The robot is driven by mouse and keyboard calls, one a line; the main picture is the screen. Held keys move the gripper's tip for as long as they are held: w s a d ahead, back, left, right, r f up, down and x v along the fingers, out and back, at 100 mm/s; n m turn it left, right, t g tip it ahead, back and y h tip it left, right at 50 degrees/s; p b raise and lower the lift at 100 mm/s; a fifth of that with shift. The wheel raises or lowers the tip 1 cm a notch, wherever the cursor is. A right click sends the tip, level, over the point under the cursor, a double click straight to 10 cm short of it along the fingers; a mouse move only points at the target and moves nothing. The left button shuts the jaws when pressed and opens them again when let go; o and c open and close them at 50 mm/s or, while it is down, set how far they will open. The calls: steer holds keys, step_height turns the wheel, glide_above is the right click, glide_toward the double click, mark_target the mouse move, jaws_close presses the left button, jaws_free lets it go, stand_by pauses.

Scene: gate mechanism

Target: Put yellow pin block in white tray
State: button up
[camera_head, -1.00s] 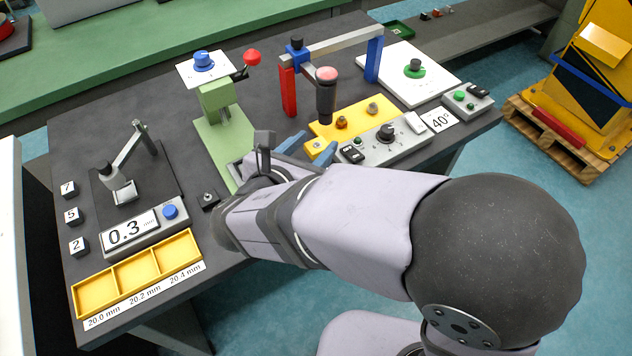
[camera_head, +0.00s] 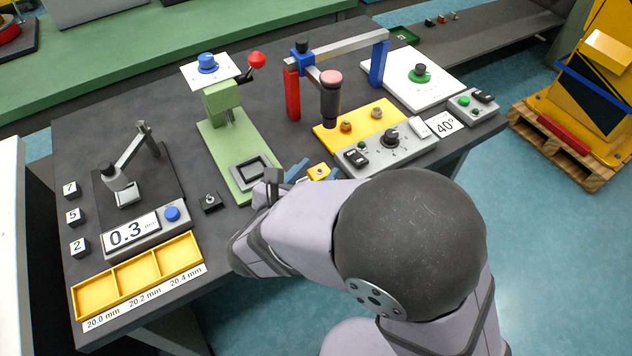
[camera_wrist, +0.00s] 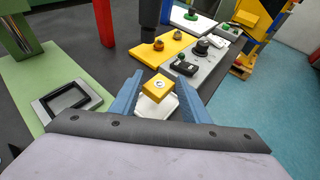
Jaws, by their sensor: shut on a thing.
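The yellow pin block (camera_head: 318,172) has a small round metal pin on its top. It sits between the blue fingers of my gripper (camera_wrist: 160,91), which is shut on it. The block also shows upright in the wrist view (camera_wrist: 158,87). The white tray (camera_wrist: 151,114) shows directly beneath the block in the wrist view, partly covered by the block and the fingers. I cannot tell whether the block touches the tray. In the head view my arm hides the tray.
The yellow plate (camera_head: 357,131) with metal pins and the grey control box (camera_head: 390,147) stand just beyond my gripper. A yellow compartment tray (camera_head: 137,276) lies at the front left.

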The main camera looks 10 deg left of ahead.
steer(key=shift+f, duration=1.75)
steer(key=shift+f+b, duration=0.2)
steer(key=shift+b, duration=0.15)
steer(key=o, duration=1.3)
steer(key=shift+r, duration=0.2)
steer(key=shift+s+a+r, duration=0.1)
steer(key=shift+s, duration=0.1)
steer(key=v, duration=1.1)
steer(key=shift+s+r+p, duration=0.15)
steer(key=shift+s+p, duration=0.1)
steer(key=shift+p, duration=0.1)
